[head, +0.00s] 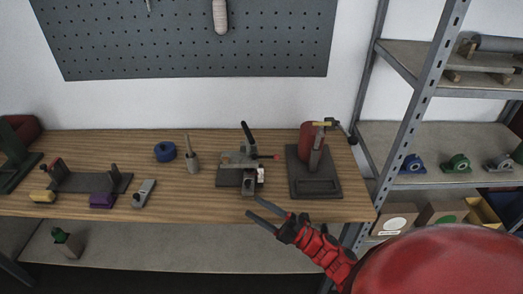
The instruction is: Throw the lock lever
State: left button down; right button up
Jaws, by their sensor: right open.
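A small clamp-like fixture (228,178) stands on the wooden bench near its middle. A black lever (247,134) rises from it, tilted up to the left. A thin rod with a red tip (274,157) sticks out of its right side. I cannot tell for sure which part is the lock lever. My right gripper (252,206) is open and empty, in front of and below the fixture near the bench's front edge, apart from it. My left gripper is not in view.
A dark stand with a red cylinder (308,140) and a yellow-and-black handle (325,124) is right of the fixture. Left are a blue roll (165,151), a small pot (192,162) and a purple block (103,200). A metal shelf (430,135) rises at right.

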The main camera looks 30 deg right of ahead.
aim_at(274, 156)
jog(key=d+h, duration=0.1)
jog(key=d, duration=0.1)
jog(key=w+d+h, duration=0.1)
jog(key=d, duration=0.2)
jog(key=d+h, duration=0.1)
jog(key=d, duration=0.1)
jog(key=shift+w+d+f+g, duration=0.25)
jog(key=shift+w+d+g, duration=0.05)
jog(key=shift+w+d, duration=0.1)
jog(key=d+r+h, duration=0.1)
jog(key=d+h, duration=0.4)
jog(key=d, duration=0.6)
jog(key=shift+d+p+x, duration=0.15)
jog(key=shift+p+x, duration=1.05)
jog(key=shift+x, duration=3)
jog(key=shift+d+p+x, duration=0.2)
jog(key=shift+p+x, duration=1)
jog(key=shift+x, duration=3)
jog(key=shift+w+f, duration=0.1)
grip_shut()
